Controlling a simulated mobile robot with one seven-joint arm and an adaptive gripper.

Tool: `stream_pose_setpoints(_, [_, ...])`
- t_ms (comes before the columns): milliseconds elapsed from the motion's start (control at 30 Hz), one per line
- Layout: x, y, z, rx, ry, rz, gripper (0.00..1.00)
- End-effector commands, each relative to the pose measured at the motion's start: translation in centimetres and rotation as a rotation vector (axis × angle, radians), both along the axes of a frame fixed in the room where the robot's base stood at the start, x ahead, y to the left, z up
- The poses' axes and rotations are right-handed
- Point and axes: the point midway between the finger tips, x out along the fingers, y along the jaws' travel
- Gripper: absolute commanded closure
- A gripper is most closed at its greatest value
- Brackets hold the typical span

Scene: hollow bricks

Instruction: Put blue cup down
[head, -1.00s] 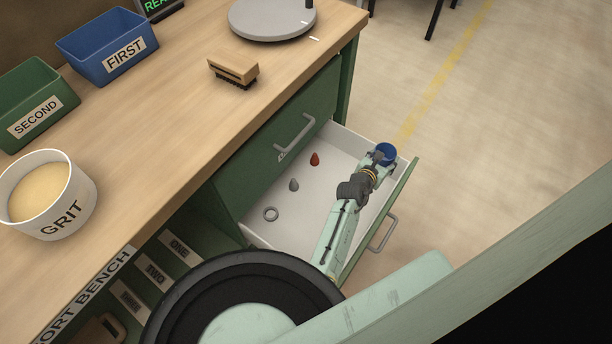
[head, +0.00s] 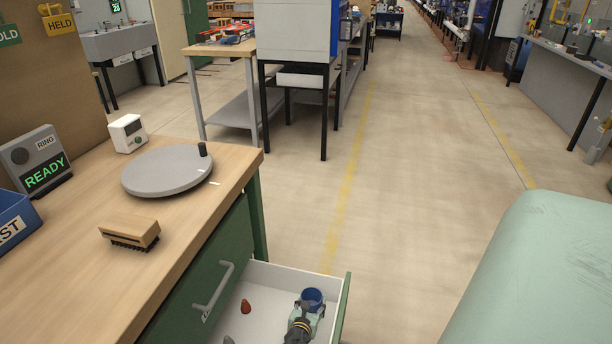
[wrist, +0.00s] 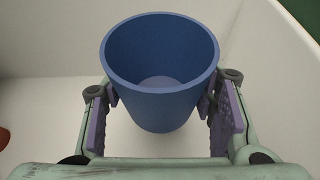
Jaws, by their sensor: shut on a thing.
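The blue cup (head: 312,298) is upright inside the open white drawer (head: 272,276), near its far right corner. In the wrist view the blue cup (wrist: 160,98) shows its open top and looks empty. My gripper (wrist: 160,112) has one finger pad against each side of the cup and is shut on it. In the head view my gripper (head: 308,312) is low in the drawer. Whether the cup's base touches the drawer floor cannot be told.
The bench top holds a brush (head: 130,233), a grey turntable (head: 168,171), a READY box (head: 38,162) and a blue FIRST bin (head: 14,222). The floor right of the drawer is clear.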

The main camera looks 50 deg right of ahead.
Motion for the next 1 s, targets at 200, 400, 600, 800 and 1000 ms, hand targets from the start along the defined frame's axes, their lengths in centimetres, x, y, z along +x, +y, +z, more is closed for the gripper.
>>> stream_pose_setpoints(200, [0.1, 0.0, -2.1, -0.001, 0.0, 0.001, 0.85])
stream_pose_setpoints(400, [0.0, 0.0, -5.0, 0.0, 0.001, 0.0, 0.85])
stream_pose_setpoints(600, [0.1, -0.1, -5.1, -0.002, -0.001, 0.0, 0.85])
stream_pose_setpoints(800, [0.1, 0.0, -5.5, -0.001, -0.001, 0.001, 0.85])
stream_pose_setpoints(1000, [0.1, 0.0, -5.6, -0.001, 0.0, 0.0, 0.42])
